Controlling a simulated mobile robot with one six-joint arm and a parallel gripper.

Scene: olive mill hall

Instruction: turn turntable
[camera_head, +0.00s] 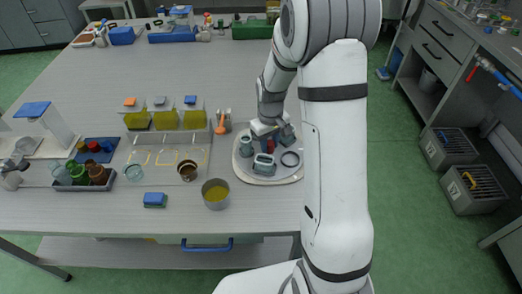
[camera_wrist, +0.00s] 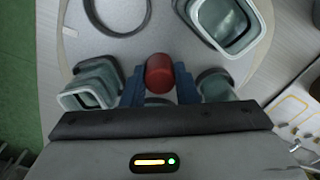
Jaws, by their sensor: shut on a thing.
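The turntable (camera_head: 246,176) is a pale round plate on the grey table, left of my arm in the head view. In the wrist view its light surface (camera_wrist: 70,48) fills most of the picture. It bears several grey-green cups (camera_head: 263,164) and a dark ring (camera_head: 290,159); the ring (camera_wrist: 118,30) also shows in the wrist view. A red knob (camera_wrist: 159,74) stands near its middle. My gripper (camera_wrist: 160,88) is over the turntable, its blue fingers shut on the red knob. My arm hides the plate's right side in the head view.
Left of the turntable are a metal cup with yellow liquid (camera_head: 215,194), a shallow tray (camera_head: 150,158), yellow containers (camera_head: 166,120) and an orange scoop (camera_head: 221,127). A blue sponge (camera_head: 155,200) lies nearer the front. The table's far middle is mostly clear.

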